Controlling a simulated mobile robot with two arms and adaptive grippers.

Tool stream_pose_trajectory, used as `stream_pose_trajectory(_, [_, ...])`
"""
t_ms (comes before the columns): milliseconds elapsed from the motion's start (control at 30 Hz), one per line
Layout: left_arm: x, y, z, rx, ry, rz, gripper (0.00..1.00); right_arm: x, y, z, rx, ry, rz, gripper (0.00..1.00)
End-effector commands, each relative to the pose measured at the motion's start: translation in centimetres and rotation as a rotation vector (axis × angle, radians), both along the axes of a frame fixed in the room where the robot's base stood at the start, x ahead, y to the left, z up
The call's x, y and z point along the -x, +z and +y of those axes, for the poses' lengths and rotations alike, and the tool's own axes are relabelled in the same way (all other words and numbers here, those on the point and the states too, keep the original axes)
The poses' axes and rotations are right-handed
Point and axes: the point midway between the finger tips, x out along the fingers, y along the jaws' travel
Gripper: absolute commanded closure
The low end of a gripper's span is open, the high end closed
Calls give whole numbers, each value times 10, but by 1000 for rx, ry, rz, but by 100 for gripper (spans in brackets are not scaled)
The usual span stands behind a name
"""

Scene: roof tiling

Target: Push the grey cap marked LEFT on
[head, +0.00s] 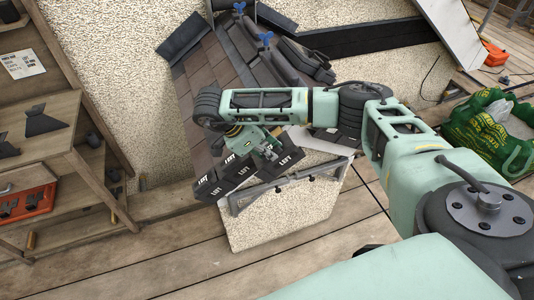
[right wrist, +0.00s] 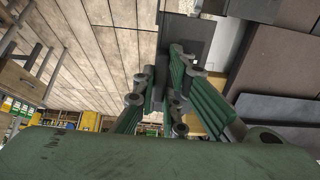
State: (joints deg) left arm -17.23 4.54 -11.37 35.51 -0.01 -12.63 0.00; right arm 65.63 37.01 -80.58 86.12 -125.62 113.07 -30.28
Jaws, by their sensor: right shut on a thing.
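A small sloping model roof with dark tiles (head: 210,75) stands against the wall. Along its lower edge sit dark grey caps with white lettering, one at the left (head: 207,187) and one at the right (head: 287,160), which seems to read LEFT. My right gripper (head: 268,150) points down at the lower edge, right by the right-hand cap. In the right wrist view its green fingers (right wrist: 163,85) are closed in on a dark grey piece, mostly hidden between them. Whether that cap is fully seated cannot be told. My left gripper is not in view.
Wooden shelves (head: 95,130) with dark pieces (head: 42,122) and an orange tray (head: 28,203) stand at the left. A green bag (head: 490,125) and an orange case (head: 495,54) lie at the right. Blue wing-shaped pieces (head: 265,38) sit up the roof. The wooden floor in front is clear.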

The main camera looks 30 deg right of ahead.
Motion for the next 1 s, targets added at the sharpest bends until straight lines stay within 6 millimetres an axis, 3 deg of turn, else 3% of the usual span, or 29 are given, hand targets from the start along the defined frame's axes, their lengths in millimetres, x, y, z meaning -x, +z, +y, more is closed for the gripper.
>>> stream_pose_trajectory(200, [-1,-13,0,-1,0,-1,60,-18,-2,-4,0,-1,-1,100])
stream_pose_trajectory(1000, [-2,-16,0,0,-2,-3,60,-24,2,-5,0,1,2,100])
